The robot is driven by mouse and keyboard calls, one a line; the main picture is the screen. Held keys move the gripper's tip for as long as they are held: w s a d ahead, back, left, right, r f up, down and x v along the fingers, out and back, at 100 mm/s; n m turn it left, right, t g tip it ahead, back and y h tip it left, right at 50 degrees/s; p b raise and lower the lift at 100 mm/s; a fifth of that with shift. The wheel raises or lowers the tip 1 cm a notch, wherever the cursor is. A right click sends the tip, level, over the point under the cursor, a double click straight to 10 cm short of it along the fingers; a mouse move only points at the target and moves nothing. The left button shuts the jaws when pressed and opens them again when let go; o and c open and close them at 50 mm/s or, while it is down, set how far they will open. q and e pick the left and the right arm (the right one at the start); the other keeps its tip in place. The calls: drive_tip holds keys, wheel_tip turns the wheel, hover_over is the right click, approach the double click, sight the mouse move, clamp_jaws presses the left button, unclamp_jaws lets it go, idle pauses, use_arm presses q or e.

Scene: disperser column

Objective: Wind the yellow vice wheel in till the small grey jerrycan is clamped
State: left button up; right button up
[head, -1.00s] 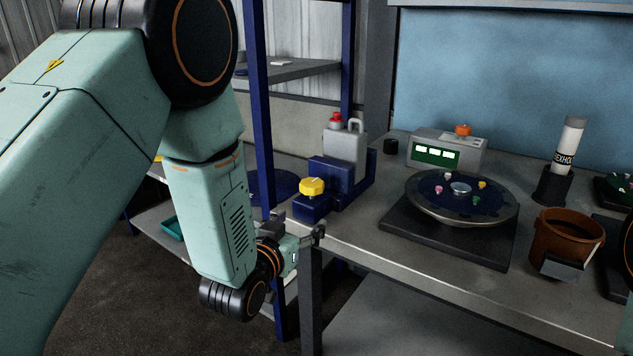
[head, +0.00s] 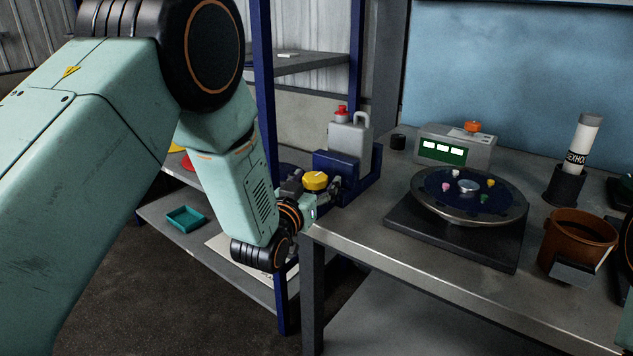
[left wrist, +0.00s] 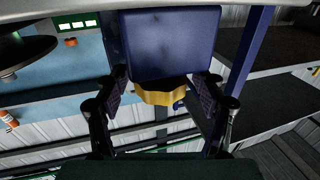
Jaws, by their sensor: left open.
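The yellow vice wheel (head: 316,181) is at the front of the blue vice (head: 362,187) on the bench's left end. The small grey jerrycan (head: 349,146), with a red cap, stands upright in the vice. My left gripper (head: 318,190) is at the wheel, its fingers open on either side of it. In the left wrist view the wheel (left wrist: 162,92) sits between the two open fingers (left wrist: 160,95), with a gap at each side, and the blue vice block (left wrist: 170,45) is behind it.
A round dish (head: 470,208) on a dark base is right of the vice. Behind it is a grey box (head: 455,148) with a green display. A brown bucket (head: 577,244) stands at the right. A blue-framed shelf (head: 264,100) rises close behind my left arm.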

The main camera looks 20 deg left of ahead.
use_arm(q)
drive_tip(key=shift+w+d+r, duration=0.1)
drive_tip(key=shift+w+d, duration=0.05)
drive_tip(key=shift+w+a, duration=0.15)
drive_tip(key=shift+a, duration=0.15)
drive_tip(key=shift+d, duration=0.2)
drive_tip(key=c, duration=0.4)
drive_tip(key=shift+a, duration=0.1)
drive_tip(key=c, duration=0.8)
